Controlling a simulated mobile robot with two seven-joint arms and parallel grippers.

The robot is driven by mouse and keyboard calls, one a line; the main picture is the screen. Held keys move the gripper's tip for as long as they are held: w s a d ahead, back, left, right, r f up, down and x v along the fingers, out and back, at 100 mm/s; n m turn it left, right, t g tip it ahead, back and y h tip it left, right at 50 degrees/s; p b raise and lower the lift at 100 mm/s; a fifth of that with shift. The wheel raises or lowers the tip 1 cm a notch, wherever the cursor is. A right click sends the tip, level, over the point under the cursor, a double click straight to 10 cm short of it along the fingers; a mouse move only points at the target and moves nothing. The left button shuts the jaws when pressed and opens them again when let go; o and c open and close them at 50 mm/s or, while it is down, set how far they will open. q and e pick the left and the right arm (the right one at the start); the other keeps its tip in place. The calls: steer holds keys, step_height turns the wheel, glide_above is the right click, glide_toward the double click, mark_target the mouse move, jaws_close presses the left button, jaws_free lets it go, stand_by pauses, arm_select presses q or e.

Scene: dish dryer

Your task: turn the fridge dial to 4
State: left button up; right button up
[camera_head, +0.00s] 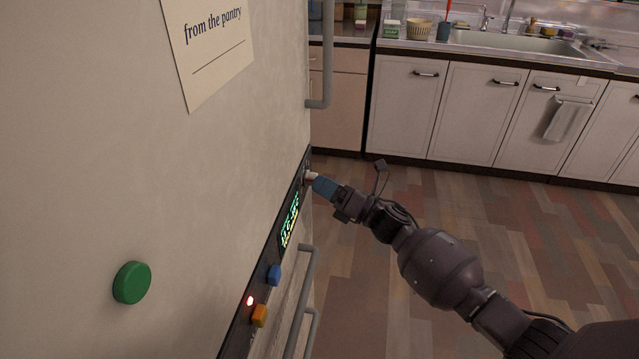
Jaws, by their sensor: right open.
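The fridge (110,150) fills the left side, seen at a steep angle. A dark control strip (265,260) runs up its edge. A small pale knob, which looks like the dial (311,176), sits at the strip's upper end; its numbers cannot be read from here. My right gripper (322,186) reaches in from the lower right, its blue fingertips right at the knob. The fingers are open, but the view does not show whether they are around the knob or touching it. My left gripper is not in view.
The strip also has a lit green display (290,221), a blue button (274,275), an orange button (260,316) and a red light (250,301). Grey handles (303,290) stick out below. A green magnet (132,283) and paper note (207,45) are on the fridge. Open floor separates it from white cabinets (480,115).

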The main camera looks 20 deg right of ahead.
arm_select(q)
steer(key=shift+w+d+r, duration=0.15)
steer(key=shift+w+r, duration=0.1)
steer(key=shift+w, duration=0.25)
arm_select(e)
steer(key=shift+w+a+r, duration=0.2)
steer(key=shift+w+a, duration=0.25)
steer(key=shift+w, duration=0.05)
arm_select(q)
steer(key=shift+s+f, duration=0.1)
arm_select(e)
steer(key=shift+c, duration=0.2)
